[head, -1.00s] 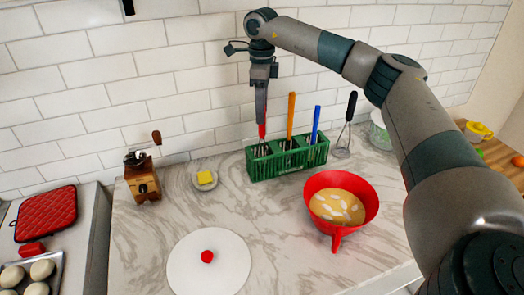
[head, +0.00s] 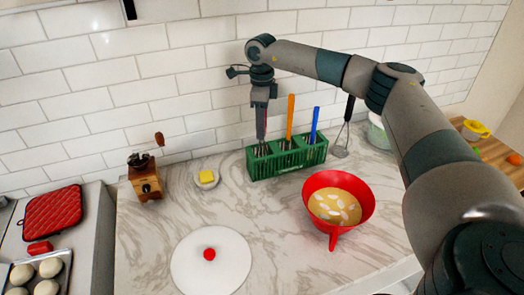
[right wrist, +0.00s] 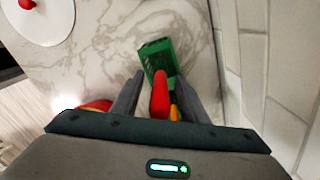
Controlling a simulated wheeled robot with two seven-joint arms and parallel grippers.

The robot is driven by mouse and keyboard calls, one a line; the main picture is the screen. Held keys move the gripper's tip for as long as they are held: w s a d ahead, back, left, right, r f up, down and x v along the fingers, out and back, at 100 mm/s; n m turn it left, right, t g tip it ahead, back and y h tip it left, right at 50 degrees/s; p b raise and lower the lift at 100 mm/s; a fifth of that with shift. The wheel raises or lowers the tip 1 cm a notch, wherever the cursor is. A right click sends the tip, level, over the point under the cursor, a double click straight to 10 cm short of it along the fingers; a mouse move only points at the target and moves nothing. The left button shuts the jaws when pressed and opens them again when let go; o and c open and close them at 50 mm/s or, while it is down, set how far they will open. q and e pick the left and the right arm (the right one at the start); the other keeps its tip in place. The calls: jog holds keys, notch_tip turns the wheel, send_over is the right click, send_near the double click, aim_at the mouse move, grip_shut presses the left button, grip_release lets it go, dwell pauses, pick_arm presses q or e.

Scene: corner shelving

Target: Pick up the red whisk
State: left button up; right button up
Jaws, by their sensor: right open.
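The red whisk stands in the left compartment of the green rack (head: 285,165). In the right wrist view the red whisk handle (right wrist: 160,95) lies between the two open fingers, with a gap on each side. The green rack also shows there (right wrist: 158,55). The whisk's wire end is mostly hidden in the rack. My left gripper is not in view.
An orange-handled whisk (head: 290,115) and a blue-handled one (head: 314,122) stand in the same rack. A black-handled utensil (head: 348,110) is right of it. The tiled wall is close behind.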

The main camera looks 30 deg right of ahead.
grip_shut()
jog(key=shift+r, duration=0.15)
jog(key=shift+r+b, duration=0.55)
jog(key=shift+r, duration=0.1)
notch_tip(320, 180, up, 8)
jog(key=b, duration=0.3)
jog(key=shift+f, duration=0.25)
jog(key=shift+r, duration=0.5)
